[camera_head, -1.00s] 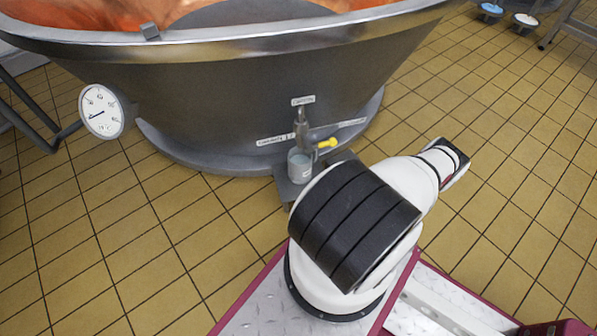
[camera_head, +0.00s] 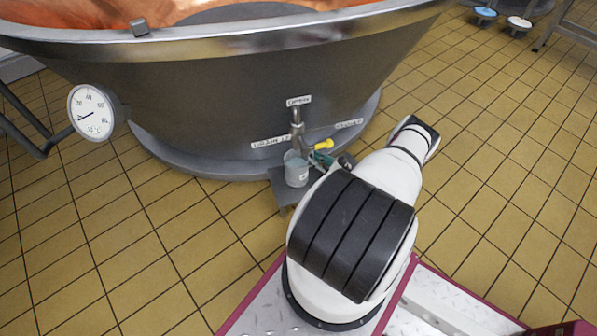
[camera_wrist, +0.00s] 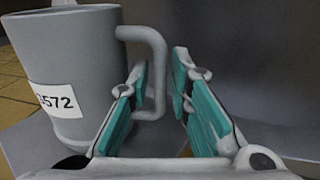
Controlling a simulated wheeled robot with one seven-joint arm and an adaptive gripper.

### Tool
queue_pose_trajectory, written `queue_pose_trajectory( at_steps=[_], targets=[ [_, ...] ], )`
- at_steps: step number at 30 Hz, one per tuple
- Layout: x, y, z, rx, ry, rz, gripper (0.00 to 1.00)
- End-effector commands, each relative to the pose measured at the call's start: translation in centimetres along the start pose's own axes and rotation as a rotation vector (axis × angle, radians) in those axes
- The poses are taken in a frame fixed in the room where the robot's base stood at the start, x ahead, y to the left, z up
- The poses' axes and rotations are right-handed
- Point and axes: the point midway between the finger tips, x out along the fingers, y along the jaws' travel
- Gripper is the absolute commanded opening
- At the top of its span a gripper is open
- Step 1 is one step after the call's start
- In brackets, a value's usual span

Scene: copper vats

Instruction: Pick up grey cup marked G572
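The grey cup (camera_wrist: 75,60) fills the left of the wrist view, upright, with a white label reading "572" and its first character partly cut off. Its handle (camera_wrist: 158,65) points right, toward the space between the two teal finger pads of my gripper (camera_wrist: 160,95). The fingers are apart, with the left pad close by the handle; I cannot tell if they touch. In the head view the cup (camera_head: 296,172) stands on a small dark platform (camera_head: 283,190) below the vat's tap. My gripper (camera_head: 322,160) is just right of it, partly hidden by my arm.
The large copper-lined vat (camera_head: 230,90) rises behind. A round dial gauge (camera_head: 91,112) sticks out at left.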

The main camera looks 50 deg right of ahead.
Motion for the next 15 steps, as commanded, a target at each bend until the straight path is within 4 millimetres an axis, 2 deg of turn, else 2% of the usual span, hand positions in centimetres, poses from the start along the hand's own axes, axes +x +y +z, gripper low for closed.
queue_pose_trajectory(
  at_steps=[3, 8, 11, 15],
  targets=[
    [0.82, 0.05, -0.05, 0.001, 0.0, 0.0, 0.19],
    [0.83, 0.03, 0.02, 0.001, 0.0, 0.0, 0.19],
    [0.81, 0.02, 0.03, 0.001, 0.0, 0.0, 0.01],
    [0.8, 0.03, 0.02, 0.001, 0.0, 0.0, 0.0]
  ],
)
